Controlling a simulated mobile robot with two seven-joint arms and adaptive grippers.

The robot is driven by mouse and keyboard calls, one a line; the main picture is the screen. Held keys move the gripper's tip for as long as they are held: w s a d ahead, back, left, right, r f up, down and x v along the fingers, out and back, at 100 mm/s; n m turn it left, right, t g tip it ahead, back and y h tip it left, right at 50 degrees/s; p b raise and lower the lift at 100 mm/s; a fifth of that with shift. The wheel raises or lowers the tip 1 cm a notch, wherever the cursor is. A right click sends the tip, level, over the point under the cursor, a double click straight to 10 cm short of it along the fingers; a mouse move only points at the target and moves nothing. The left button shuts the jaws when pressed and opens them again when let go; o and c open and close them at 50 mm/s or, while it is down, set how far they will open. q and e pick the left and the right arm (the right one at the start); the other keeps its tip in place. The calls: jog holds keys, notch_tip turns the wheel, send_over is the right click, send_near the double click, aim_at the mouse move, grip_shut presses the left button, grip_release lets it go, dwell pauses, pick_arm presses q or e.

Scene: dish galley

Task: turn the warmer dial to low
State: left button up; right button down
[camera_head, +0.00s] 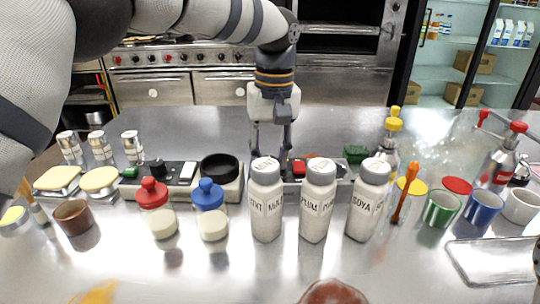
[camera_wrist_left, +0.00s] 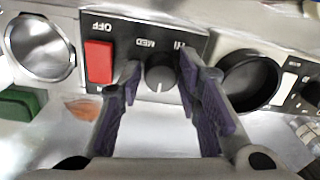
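The warmer dial (camera_wrist_left: 160,76) is a dark round knob on a black panel (camera_wrist_left: 122,30). The labels OFF, MED and HI read upside down in the left wrist view; no LOW label can be made out. A red switch (camera_wrist_left: 99,62) sits beside the dial. My left gripper (camera_wrist_left: 160,68) is open, with one finger on each side of the dial and small gaps showing. I cannot tell the dial's setting. In the head view my left gripper (camera_head: 271,145) points down behind the white bottles, and the dial is hidden. My right gripper is not in view.
Several white bottles (camera_head: 318,200) stand just in front of the left gripper. A black round dish (camera_head: 220,167) is to its left, and a yellow-topped bottle (camera_head: 393,125) to its right. Cups, including a green mug (camera_head: 441,208), stand farther right.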

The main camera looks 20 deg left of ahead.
pick_arm(q)
grip_shut()
jog(key=shift+r+m, duration=0.1)
jog(key=shift+m, duration=0.2)
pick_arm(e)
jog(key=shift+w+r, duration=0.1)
pick_arm(q)
jog(key=m, duration=0.3)
jog(key=shift+m+p, duration=0.35)
jog(key=shift+m, duration=0.05)
jog(key=m, duration=0.4)
jog(key=shift+m, duration=0.3)
jog(key=shift+s+m+t, duration=0.1)
jog(key=shift+m+t, duration=0.2)
jog(key=shift+m, duration=2)
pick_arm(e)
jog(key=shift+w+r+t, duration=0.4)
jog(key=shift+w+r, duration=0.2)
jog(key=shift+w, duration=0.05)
